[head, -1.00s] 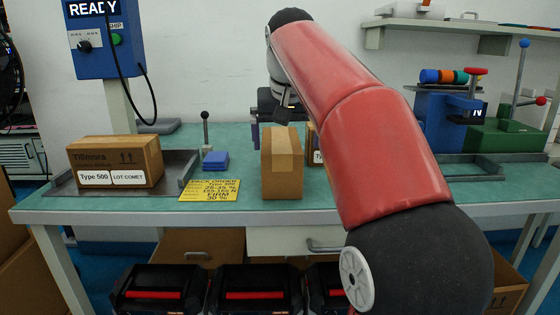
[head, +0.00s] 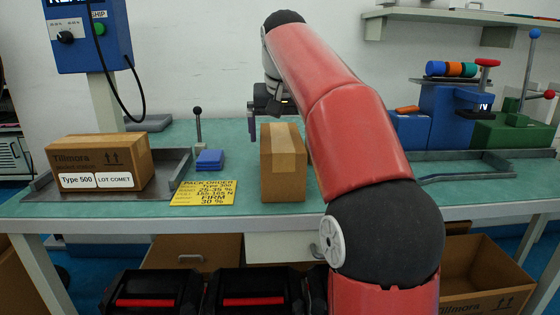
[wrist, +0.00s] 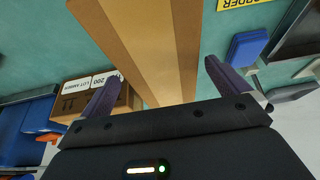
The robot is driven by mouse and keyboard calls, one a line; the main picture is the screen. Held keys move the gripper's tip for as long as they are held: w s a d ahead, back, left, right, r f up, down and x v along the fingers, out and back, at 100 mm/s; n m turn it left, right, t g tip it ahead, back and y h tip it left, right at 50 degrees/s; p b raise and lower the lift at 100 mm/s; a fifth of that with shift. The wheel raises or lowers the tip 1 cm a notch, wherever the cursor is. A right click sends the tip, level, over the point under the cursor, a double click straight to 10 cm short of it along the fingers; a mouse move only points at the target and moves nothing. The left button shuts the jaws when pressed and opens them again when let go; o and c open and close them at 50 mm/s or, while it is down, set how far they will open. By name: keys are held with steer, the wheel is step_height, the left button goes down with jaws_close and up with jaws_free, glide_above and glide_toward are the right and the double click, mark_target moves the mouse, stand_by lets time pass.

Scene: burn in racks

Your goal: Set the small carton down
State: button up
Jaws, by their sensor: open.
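A plain brown carton (head: 284,165) with a tan tape strip stands upright on the green bench, near the middle of its front. My gripper (head: 262,122) is behind it in the head view, partly hidden by the carton and my arm. In the wrist view the carton (wrist: 165,50) extends away from the open gripper (wrist: 161,88), between the lines of its two purple fingers, with a visible gap beside each. A smaller-looking carton labelled 200, LOT AMBER (wrist: 88,97) shows beyond the left finger; my arm hides it in the head view.
A larger Type 500, LOT COMET carton (head: 98,163) sits on a metal tray (head: 171,178) at left. Blue and green presses (head: 511,132) stand at right.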

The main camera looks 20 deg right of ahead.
steer(key=b+x, duration=0.1)
steer(key=x, duration=0.3)
steer(key=shift+w+f, duration=0.3)
steer(key=shift+w, duration=0.05)
steer(key=shift+c, duration=0.3)
steer(key=shift+r, duration=0.15)
steer(key=c, duration=1.6)
steer(key=shift+r, duration=0.15)
